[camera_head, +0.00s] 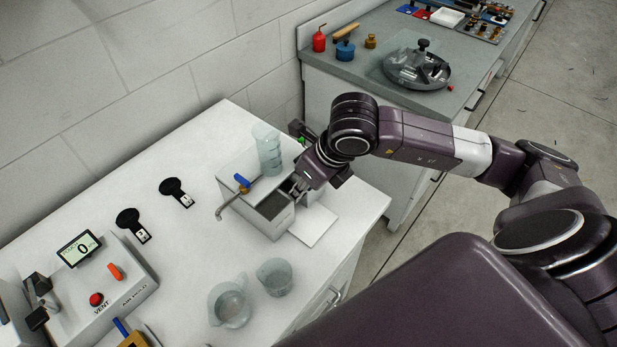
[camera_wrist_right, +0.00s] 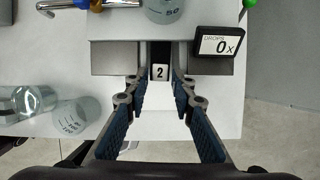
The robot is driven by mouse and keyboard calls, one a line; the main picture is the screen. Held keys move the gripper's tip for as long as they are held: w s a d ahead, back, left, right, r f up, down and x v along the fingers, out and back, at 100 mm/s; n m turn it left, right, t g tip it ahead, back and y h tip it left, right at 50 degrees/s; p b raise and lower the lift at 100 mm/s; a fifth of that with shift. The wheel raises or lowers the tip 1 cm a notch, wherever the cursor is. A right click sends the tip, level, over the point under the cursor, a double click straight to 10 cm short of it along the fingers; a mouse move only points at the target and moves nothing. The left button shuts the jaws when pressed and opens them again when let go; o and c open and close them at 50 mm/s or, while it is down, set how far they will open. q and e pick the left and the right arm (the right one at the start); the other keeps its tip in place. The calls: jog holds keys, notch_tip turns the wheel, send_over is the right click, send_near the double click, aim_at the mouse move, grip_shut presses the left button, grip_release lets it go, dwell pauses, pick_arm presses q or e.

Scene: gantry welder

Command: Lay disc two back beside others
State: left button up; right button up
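Disc two shows in the right wrist view as a black tab with a white "2" label (camera_wrist_right: 160,72), in the dark slot of the grey box (camera_wrist_right: 112,58). Most of the disc is hidden inside. My right gripper (camera_wrist_right: 161,86) has its blue-padded fingers apart, one on each side of the tab, with gaps visible. In the head view the right gripper (camera_head: 298,190) is at the box's open front (camera_head: 268,215), its tips partly hidden. Two other black labelled discs lie flat on the white bench, one farther (camera_head: 173,186) and one nearer (camera_head: 129,219). My left gripper is not identifiable.
A tap with a blue handle (camera_head: 241,181) and a clear cylinder (camera_head: 267,148) stand at the box. Two beakers (camera_head: 230,304) (camera_head: 275,277) stand in front. A device with a screen (camera_head: 79,249) is left. The bench around the two discs (camera_head: 185,150) is clear.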

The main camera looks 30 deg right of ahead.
jog(key=shift+w+f, duration=0.1)
jog(key=shift+f, duration=0.2)
grip_shut()
jog(key=s+d+p, duration=0.3)
jog(key=s, duration=0.6)
jog(key=shift+s+r, duration=0.15)
dwell(1.9)
